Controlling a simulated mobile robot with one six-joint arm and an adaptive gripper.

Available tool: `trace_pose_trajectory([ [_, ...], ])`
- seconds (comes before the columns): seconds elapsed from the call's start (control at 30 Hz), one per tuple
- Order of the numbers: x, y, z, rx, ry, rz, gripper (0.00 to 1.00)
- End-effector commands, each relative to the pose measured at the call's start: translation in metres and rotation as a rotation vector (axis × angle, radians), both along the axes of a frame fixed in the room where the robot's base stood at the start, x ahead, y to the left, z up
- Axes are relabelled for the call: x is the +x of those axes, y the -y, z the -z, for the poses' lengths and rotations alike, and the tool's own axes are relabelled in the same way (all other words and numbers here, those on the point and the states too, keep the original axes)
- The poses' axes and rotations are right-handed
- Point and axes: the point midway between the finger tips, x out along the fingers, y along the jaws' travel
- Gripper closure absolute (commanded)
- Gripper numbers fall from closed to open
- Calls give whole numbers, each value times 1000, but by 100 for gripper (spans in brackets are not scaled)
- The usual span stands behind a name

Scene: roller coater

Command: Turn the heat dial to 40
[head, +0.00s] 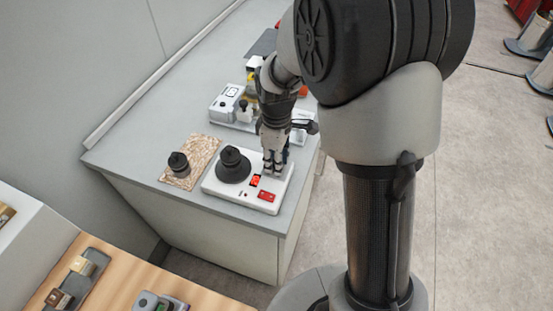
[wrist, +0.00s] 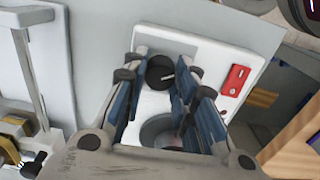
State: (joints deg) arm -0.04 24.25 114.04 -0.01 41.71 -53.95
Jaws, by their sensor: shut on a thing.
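A white device (head: 220,188) sits near the front corner of the grey bench in the head view, and it also shows in the wrist view (wrist: 205,62). My gripper (head: 274,168) points down at its right part. In the wrist view, my gripper's blue-padded fingers (wrist: 162,78) are shut on a black round dial (wrist: 159,70), one on each side. A short light mark shows on the dial's right. Its scale numbers cannot be read. In the head view the dial is hidden behind the fingers.
A black cone-shaped part (head: 233,167) stands on the device, left of my gripper. Red switches (head: 267,196) (head: 254,181) are on its front; one shows in the wrist view (wrist: 236,79). A speckled board (head: 197,153) with a black knob lies left. White equipment (head: 226,103) stands behind.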

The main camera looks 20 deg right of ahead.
Motion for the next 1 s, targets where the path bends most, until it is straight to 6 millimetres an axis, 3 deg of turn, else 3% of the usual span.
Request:
trace_pose_trajectory([
  [0.1, 0, 0, 0, 0, 0, 0, 98],
  [0.47, 0, 0, -1, 1, -1, 67, 98],
  [1.0, 0, 0, -2, 0, -1, 517, 98],
])
